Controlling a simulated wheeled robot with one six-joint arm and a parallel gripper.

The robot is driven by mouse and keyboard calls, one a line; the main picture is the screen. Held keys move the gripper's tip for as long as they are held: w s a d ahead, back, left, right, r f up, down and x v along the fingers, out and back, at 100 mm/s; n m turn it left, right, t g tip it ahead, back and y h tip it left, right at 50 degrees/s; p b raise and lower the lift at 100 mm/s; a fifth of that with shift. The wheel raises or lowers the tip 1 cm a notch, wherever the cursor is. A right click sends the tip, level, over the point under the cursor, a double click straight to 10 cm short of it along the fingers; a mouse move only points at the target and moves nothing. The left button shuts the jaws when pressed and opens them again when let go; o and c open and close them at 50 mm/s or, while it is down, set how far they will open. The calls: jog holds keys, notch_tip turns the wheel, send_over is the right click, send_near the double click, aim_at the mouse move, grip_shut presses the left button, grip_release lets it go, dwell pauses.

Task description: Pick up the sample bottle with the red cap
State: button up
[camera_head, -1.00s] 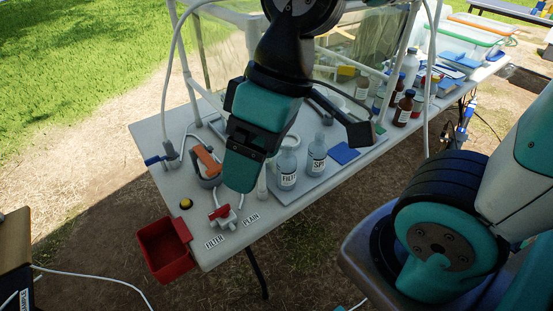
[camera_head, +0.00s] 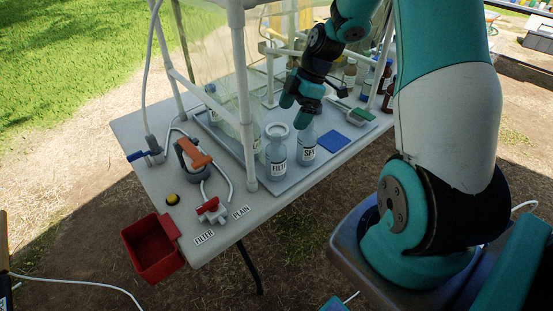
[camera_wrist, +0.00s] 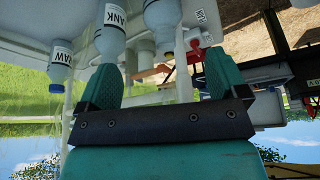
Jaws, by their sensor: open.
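I cannot make out a red cap on any bottle. In the head view, a clear bottle labelled FILT (camera_head: 277,163) and one whose label starts with S (camera_head: 307,152) stand on the grey tray. My gripper (camera_head: 296,108) is over the tray, above these bottles in the picture, and partly hides the S bottle's top. The wrist view appears upside down. There my gripper (camera_wrist: 160,62) is open, with nothing held between its fingers. A RAW bottle (camera_wrist: 60,58) with a blue cap, a bottle with a label ending in ANK (camera_wrist: 110,25) and another clear bottle (camera_wrist: 162,15) show beyond the fingers.
White frame posts (camera_head: 243,110) and clear panels stand around the tray (camera_head: 290,182). Brown bottles (camera_head: 387,98) are at the back right. A blue pad (camera_head: 334,141), an orange-handled device (camera_head: 194,155), a red-handled valve (camera_head: 210,208) and a red bin (camera_head: 152,250) are nearby.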

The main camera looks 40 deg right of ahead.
aim_at(275, 149)
jog(key=x, duration=0.7)
jog(key=shift+f+p, duration=0.1)
jog(key=shift+p, duration=0.3)
jog(key=x, duration=0.2)
jog(key=p+x, duration=0.1)
jog(key=x, duration=0.1)
jog(key=shift+s+a, duration=0.15)
jog(key=shift+a, duration=0.15)
jog(key=shift+a+f, duration=0.15)
jog(key=shift+f, duration=0.4)
jog(key=c, duration=1)
jog(key=shift+r, duration=0.1)
